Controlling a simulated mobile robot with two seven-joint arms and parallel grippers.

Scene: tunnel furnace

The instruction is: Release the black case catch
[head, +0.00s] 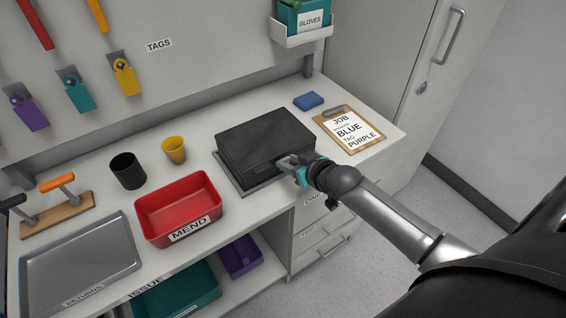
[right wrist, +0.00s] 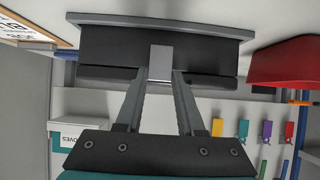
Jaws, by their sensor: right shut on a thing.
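The black case (head: 265,140) lies closed on a grey mat (head: 235,182) on the workbench. Its catch (right wrist: 160,60) is a small light-grey metal plate on the case's front face, seen in the right wrist view. My right gripper (head: 286,162) reaches the case's front from the right. In the right wrist view its two fingers (right wrist: 161,77) are shut on the catch, one at each side of its end. In the head view the gripper hides the catch. My left gripper is not in view.
A red MEND bin (head: 178,205), black cup (head: 128,171) and yellow cup (head: 173,150) stand left of the case. A clipboard (head: 376,145) and blue block (head: 308,101) lie right of it. A grey cabinet (head: 385,60) stands behind at right.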

